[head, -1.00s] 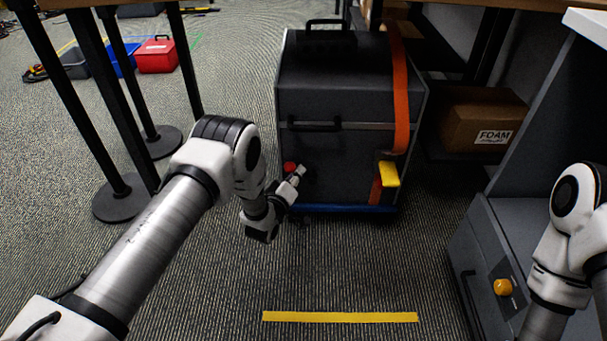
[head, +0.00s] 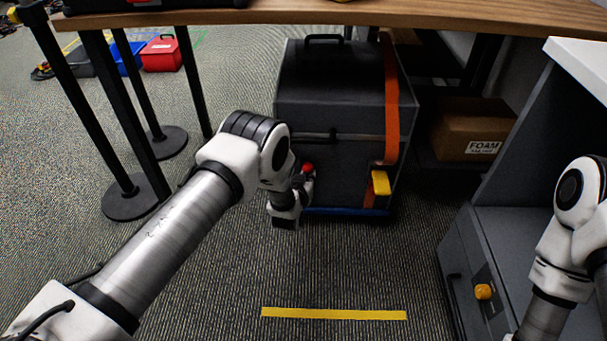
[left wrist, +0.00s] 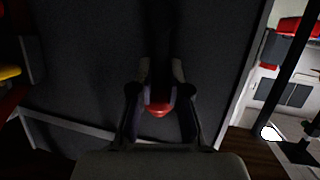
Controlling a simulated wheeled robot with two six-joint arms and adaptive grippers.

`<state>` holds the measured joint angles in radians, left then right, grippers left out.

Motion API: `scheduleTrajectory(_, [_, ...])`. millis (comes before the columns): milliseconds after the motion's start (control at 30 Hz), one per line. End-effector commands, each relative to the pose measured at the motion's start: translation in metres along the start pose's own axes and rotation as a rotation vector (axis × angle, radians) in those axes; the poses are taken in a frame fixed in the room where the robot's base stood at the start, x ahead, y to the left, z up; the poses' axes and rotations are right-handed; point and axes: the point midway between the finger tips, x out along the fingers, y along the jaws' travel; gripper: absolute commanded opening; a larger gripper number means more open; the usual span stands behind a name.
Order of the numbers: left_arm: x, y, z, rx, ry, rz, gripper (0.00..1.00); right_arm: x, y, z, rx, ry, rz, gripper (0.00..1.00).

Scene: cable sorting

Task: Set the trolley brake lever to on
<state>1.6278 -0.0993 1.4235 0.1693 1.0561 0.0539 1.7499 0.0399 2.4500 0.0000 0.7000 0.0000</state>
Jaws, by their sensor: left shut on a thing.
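In the left wrist view the red knob (left wrist: 159,109) sits between the two fingers, which are shut on the lever. Any on or off marking is hidden or too small to read. My right arm shows at the right edge; its gripper is out of view.
A wooden table edge (head: 300,17) crosses the top. Black posts (head: 190,82) stand left. An orange strap (head: 391,110) and yellow block (head: 380,182) are on the trolley's right side. A FOAM box (head: 465,128) and grey cabinet (head: 470,262) stand right.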

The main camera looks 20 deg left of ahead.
Motion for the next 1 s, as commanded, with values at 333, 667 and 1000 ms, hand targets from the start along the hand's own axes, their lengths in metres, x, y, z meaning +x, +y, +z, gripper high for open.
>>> scheduleTrajectory(333, [0.0027, 0.0044, -0.0063, 0.083, -0.005, -0.032, 0.0, -0.0037, 0.0, 0.0, 0.0, 0.0, 0.0, 0.4])
scheduleTrajectory(667, [0.0031, 0.0049, -0.007, 0.089, -0.004, -0.033, 0.0, -0.0037, 0.0, -0.0001, 0.0, 0.0, 0.0, 0.4])
scheduleTrajectory(1000, [0.0022, 0.0055, -0.004, 0.089, -0.01, -0.031, 0.42, -0.0035, 0.0, -0.0001, 0.0, 0.0, 0.0, 0.4])
